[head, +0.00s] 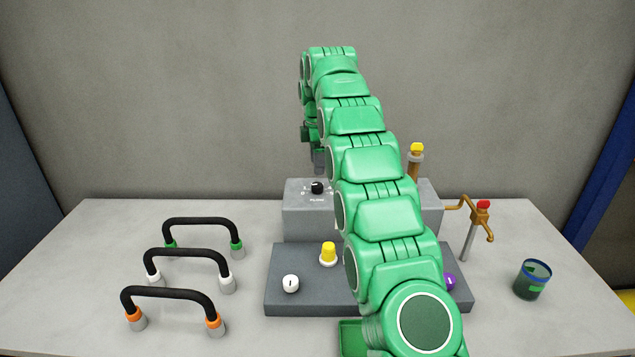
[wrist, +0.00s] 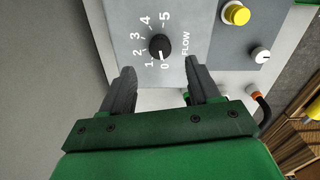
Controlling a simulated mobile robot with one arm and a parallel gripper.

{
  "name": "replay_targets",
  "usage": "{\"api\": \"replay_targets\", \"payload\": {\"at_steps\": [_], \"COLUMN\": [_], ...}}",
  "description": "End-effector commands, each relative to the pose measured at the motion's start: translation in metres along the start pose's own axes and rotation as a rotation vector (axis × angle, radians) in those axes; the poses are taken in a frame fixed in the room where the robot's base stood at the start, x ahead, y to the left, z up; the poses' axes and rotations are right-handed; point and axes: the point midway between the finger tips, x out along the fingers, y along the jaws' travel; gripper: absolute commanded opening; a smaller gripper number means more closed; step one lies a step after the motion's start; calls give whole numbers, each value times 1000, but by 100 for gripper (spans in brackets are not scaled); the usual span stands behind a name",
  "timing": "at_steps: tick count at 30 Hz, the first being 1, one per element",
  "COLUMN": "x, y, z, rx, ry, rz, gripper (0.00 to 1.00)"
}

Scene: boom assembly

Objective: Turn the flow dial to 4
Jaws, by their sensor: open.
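The flow dial (wrist: 160,45) is a round black knob on a grey panel, with the numbers 0 to 5 around it and the word FLOW beside it. A small pale mark on the knob seems to face the 0. In the head view the dial (head: 317,187) sits on top of the raised grey box. My gripper (wrist: 159,68) is open and empty. Its fingertips are spread to either side of the dial, just short of it in the wrist view. In the head view my gripper (head: 319,163) is above the dial, partly hidden by my arm.
A lower grey box in front carries a yellow knob (head: 328,254), a white knob (head: 291,284) and a purple knob (head: 451,281). Several black handles (head: 188,259) stand at left. A brown tap (head: 480,215) and dark cup (head: 532,280) are at right. A wall is behind.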

Motion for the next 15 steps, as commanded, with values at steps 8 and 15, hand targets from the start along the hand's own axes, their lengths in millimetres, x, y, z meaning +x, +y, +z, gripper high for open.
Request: {"api": "replay_targets", "payload": {"at_steps": [8,15], "x": [19,43], "y": [-2,-2], "z": [0,0], "rx": [1,1], "ry": [0,0], "rz": [-3,-4], "gripper": [61,61]}}
